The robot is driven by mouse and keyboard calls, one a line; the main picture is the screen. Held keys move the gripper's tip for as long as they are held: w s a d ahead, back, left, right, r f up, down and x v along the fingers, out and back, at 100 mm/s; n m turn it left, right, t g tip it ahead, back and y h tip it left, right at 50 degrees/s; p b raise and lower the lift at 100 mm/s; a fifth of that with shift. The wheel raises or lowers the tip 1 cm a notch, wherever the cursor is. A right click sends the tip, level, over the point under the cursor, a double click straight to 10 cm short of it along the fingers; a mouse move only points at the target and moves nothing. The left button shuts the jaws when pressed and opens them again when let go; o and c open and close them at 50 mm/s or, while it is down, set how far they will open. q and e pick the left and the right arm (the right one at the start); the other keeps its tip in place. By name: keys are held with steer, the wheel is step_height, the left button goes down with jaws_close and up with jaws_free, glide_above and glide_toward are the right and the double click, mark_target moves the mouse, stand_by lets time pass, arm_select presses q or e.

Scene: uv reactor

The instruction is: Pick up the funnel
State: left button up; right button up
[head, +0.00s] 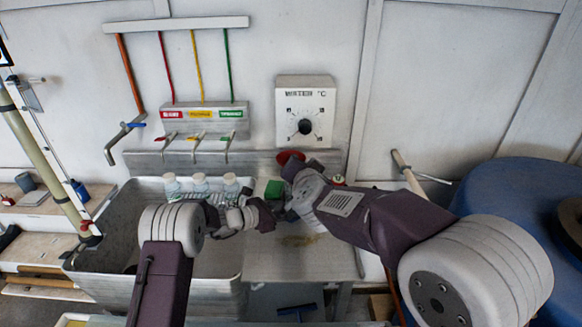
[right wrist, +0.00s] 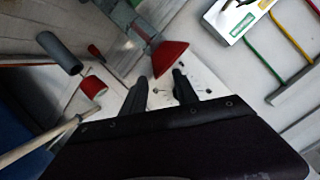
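The red funnel (right wrist: 172,56) shows in the right wrist view as a cone just beyond my right fingertips. In the head view a red shape (head: 290,156), probably the same funnel, shows behind my right wrist below the dial box. My right gripper (right wrist: 160,84) has its two fingers apart with nothing visible between them; the funnel is not between them. In the head view the right fingers are largely hidden by the arm. My left gripper (head: 266,214) is over the left part of the metal bench; its fingers are too small and dark to read.
A green block (head: 273,189) stands close to both grippers. Several white-capped bottles (head: 200,183) stand at the back of the metal sink (head: 110,225). A temperature dial box (head: 306,112) hangs on the wall. A blue drum (head: 510,190) stands at right.

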steer(key=x, duration=0.5)
steer(key=shift+f, duration=0.1)
steer(key=shift+s, duration=0.1)
jaws_close()
steer(key=shift+f, duration=0.1)
stand_by(1.0)
